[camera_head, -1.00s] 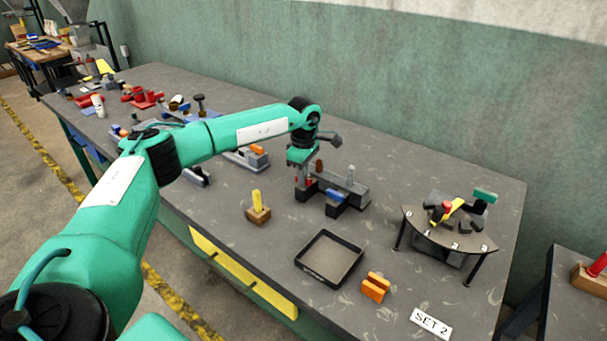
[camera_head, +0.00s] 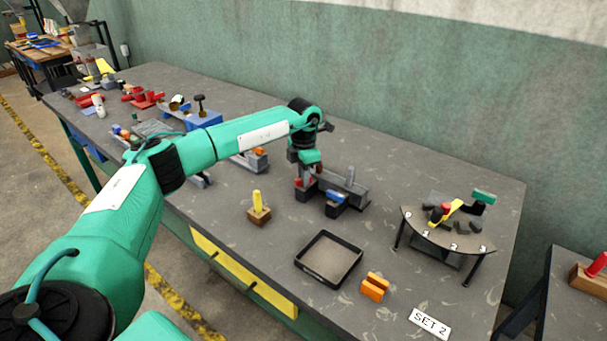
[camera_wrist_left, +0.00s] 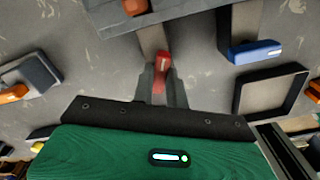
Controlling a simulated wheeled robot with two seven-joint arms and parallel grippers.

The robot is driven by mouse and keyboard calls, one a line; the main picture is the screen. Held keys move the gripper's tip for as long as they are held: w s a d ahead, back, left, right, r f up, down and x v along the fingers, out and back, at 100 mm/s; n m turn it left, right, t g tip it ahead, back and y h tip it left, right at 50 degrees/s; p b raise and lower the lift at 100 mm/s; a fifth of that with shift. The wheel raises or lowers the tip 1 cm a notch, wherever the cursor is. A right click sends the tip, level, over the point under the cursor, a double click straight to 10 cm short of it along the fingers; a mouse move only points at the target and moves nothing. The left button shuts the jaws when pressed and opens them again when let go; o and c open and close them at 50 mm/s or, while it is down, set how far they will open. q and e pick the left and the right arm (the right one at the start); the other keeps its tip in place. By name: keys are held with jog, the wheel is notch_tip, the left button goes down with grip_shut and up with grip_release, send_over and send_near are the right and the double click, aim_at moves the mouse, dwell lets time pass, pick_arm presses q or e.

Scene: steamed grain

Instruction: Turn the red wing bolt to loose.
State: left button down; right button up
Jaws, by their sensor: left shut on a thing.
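The red wing bolt (camera_wrist_left: 162,62) shows in the left wrist view between the fingers of my left gripper (camera_wrist_left: 162,88), which is shut on it. In the head view the bolt (camera_head: 299,182) is a small red patch at the left end of a dark grey fixture (camera_head: 357,187). My left gripper (camera_head: 306,176) points down over that end of the fixture. The fingers and wrist hide much of the bolt, so its exact angle is hard to tell. My right gripper is not in view.
A blue-topped block (camera_head: 335,197) stands close on the fixture's near side. A wooden block with a yellow peg (camera_head: 257,207), a black tray (camera_head: 329,258) and an orange block (camera_head: 375,286) are nearer the front. A curved numbered stand (camera_head: 447,238) is at right.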

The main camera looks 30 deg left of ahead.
pick_arm(q)
jog(key=n, duration=0.3)
jog(key=shift+r+n, duration=0.1)
jog(key=shift+n, duration=0.3)
jog(key=n+p, duration=0.1)
jog(key=n, duration=0.3)
jog(key=shift+n, duration=1.1)
jog(key=shift+w+n+p, duration=0.1)
jog(key=shift+n+p, duration=0.2)
jog(key=shift+n, duration=0.2)
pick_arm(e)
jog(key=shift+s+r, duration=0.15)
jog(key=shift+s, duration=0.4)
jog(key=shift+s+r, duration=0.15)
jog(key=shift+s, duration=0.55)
pick_arm(q)
jog(key=c, duration=1.5)
grip_release()
jog(key=shift+o, duration=0.5)
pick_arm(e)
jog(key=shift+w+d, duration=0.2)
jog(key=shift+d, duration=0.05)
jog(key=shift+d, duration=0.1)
